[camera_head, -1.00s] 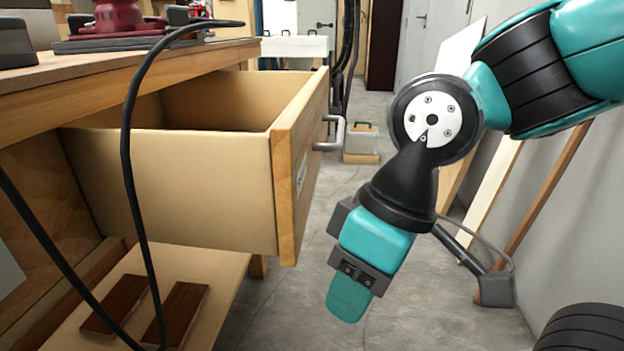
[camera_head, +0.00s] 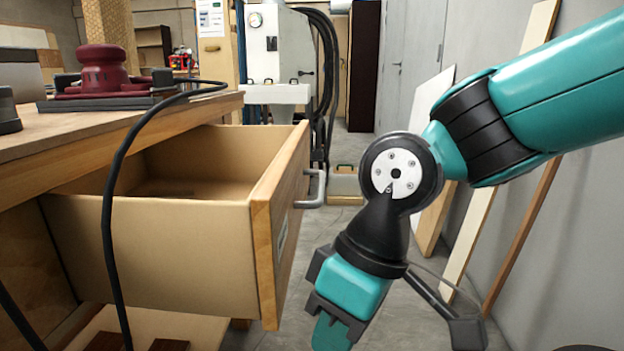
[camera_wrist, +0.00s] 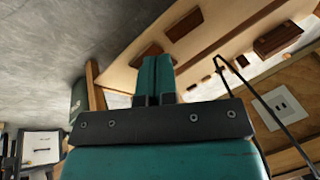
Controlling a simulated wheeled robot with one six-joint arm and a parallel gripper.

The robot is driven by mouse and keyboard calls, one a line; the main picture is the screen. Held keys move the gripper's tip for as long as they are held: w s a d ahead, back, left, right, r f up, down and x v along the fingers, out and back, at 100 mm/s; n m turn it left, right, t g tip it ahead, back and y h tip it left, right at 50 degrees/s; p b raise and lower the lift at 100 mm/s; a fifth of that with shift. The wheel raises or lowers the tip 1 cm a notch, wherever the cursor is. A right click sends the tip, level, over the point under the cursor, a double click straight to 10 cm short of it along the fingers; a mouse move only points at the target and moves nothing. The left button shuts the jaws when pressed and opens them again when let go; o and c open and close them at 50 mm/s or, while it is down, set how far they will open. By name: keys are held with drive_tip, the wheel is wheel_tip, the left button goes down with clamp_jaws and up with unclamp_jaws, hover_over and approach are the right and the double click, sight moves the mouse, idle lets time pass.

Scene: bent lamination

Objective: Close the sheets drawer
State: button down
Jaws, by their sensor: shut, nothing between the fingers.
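The sheets drawer (camera_head: 160,243) is a light wooden box pulled well out from under the workbench. Its front panel (camera_head: 281,220) faces right and carries a grey metal handle (camera_head: 317,188) and a small label. The inside that shows looks empty. My gripper (camera_head: 330,338) hangs low to the right of the drawer front, pointing down and apart from it. In the wrist view my gripper (camera_wrist: 153,75) has its two teal fingers together with nothing between them. The wrist view does not show the drawer clearly.
A red sander (camera_head: 103,70) rests on the workbench (camera_head: 110,140). A black cable (camera_head: 108,220) hangs in front of the drawer. Dark blocks (camera_wrist: 278,39) lie on a lower shelf (camera_wrist: 225,20). Boards (camera_head: 480,215) lean on the right wall. Floor behind the gripper is clear.

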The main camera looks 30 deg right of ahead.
drive_tip(key=w+d+r+m+t+y+p, duration=0.1)
drive_tip(key=w+d+r+m+p, duration=0.25)
drive_tip(key=w+r+p, duration=0.4)
drive_tip(key=w+d+r+m+y+p, duration=0.1)
drive_tip(key=w+d+r+m+p, duration=0.3)
drive_tip(key=p, duration=0.7)
drive_tip(key=w+d+r+m+t+p, duration=0.2)
drive_tip(key=d+r+p, duration=0.1)
drive_tip(key=d+p, duration=0.45)
drive_tip(key=w+d+r+m+t+p, duration=0.1)
drive_tip(key=w+d+r+m+p, duration=0.2)
drive_tip(key=d+p, duration=0.45)
drive_tip(key=a+r+x, duration=0.1)
drive_tip(key=x, duration=0.5)
drive_tip(key=a+r+x, duration=0.1)
drive_tip(key=x, duration=0.6)
drive_tip(key=shift+w+a+f+y, duration=0.2)
drive_tip(key=shift+w+a+y, duration=0.15)
drive_tip(key=shift+a+y, duration=0.1)
